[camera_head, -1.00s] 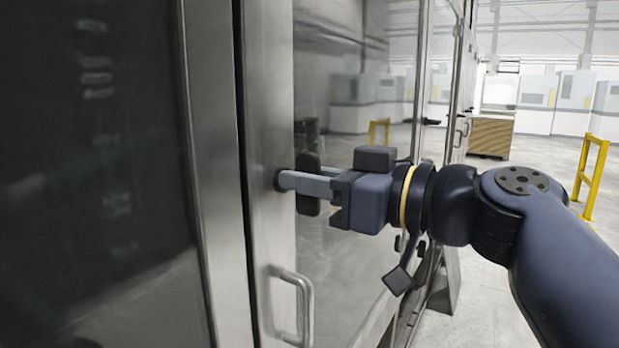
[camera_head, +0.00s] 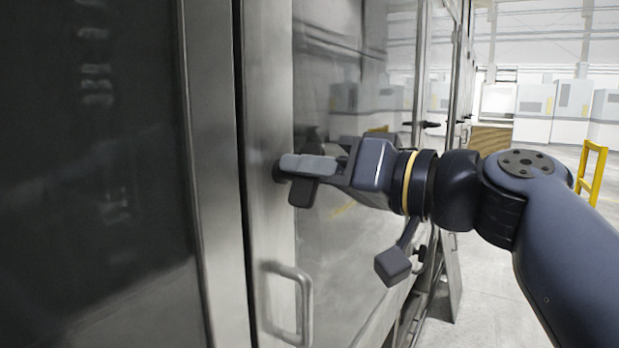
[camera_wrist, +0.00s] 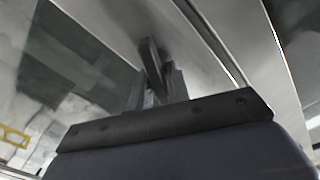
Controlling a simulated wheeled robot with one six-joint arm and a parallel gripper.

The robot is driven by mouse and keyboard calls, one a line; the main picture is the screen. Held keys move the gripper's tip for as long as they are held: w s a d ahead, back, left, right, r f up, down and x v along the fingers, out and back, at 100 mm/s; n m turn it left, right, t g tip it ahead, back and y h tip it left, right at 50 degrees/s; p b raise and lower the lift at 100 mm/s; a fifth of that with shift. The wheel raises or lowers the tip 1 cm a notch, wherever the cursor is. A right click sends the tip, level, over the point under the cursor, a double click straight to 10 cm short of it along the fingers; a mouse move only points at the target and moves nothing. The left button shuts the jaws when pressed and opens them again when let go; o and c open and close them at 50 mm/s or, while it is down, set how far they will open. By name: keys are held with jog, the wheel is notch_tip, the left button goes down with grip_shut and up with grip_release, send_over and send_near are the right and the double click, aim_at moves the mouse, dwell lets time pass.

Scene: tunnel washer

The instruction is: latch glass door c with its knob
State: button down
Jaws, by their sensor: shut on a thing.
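Glass door c (camera_head: 345,235), a grey metal frame around a clear pane, fills the middle of the head view. Its dark knob (camera_head: 302,193) is on the frame's left upright and is partly hidden by my gripper's grey finger. My gripper (camera_head: 306,170) reaches in from the right, shut on the knob and rolled at a tilt. In the wrist view the knob (camera_wrist: 151,58) shows as a dark bar between the fingers (camera_wrist: 158,88). The frame sits beside the neighbouring panel with a narrow dark seam between; I cannot tell whether it is flush.
A metal pull handle (camera_head: 292,300) is on the frame below the knob. A dark glass panel (camera_head: 90,180) lies to the left. Another dark knob (camera_head: 428,124) is further along the machine. A yellow rail (camera_head: 592,170) stands at right, with open floor before it.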

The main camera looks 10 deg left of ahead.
jog(key=m, duration=0.6)
jog(key=shift+w+f, duration=0.1)
jog(key=m+p, duration=0.1)
jog(key=m, duration=0.5)
jog(key=shift+f, duration=0.2)
jog(key=shift+m, duration=0.3)
jog(key=shift+w, duration=0.1)
jog(key=c, duration=1.5)
grip_release()
jog(key=shift+d, duration=0.15)
jog(key=shift+b+v, duration=1.2)
jog(key=shift+v, duration=4.15)
